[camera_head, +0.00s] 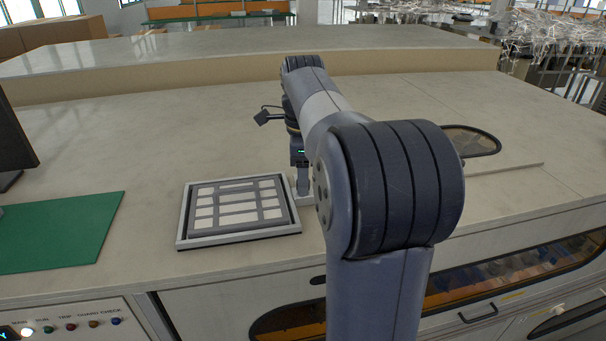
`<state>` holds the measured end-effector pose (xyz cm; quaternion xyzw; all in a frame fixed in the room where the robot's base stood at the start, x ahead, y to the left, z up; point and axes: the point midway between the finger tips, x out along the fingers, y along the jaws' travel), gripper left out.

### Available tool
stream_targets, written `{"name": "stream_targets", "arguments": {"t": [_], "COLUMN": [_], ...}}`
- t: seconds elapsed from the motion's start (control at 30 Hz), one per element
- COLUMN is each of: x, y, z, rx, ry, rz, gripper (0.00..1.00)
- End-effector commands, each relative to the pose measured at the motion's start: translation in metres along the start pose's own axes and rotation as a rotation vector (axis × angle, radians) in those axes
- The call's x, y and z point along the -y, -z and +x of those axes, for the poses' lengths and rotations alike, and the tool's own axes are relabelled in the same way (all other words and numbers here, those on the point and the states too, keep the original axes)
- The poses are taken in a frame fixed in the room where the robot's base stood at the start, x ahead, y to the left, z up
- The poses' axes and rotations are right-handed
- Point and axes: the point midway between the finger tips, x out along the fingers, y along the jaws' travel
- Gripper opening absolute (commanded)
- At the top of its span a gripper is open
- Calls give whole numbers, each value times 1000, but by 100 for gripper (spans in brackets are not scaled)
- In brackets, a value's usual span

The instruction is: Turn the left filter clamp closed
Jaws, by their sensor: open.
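A light grey square frame (181,228) with a dark grid and several pale panels lies flat on the bench. I cannot make out a filter clamp for certain; a small pale part (310,198) shows at the frame's right edge, partly hidden by my arm. My gripper (303,187) points down just right of the frame's upper right corner. It is open and small in view. My arm hides what lies behind it and to its right, and contact between gripper and frame cannot be told.
A green mat (62,232) lies at left beside a dark monitor edge (12,145). A dark oval hatch (470,141) and a thin strip (505,168) lie at right. A raised ledge (200,72) runs along the back.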

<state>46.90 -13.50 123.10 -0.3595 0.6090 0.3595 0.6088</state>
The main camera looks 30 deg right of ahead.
Motion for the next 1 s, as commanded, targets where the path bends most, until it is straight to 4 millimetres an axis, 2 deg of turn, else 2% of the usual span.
{"name": "stream_targets", "arguments": {"t": [0.23, 0.77, 1.0], "x": [0, 0, 0], "y": [0, 0, 0], "z": [1, 0, 0], "rx": [0, 0, 0], "ry": [0, 0, -1], "rz": [0, 0, -17], "gripper": [48, 5, 4]}}
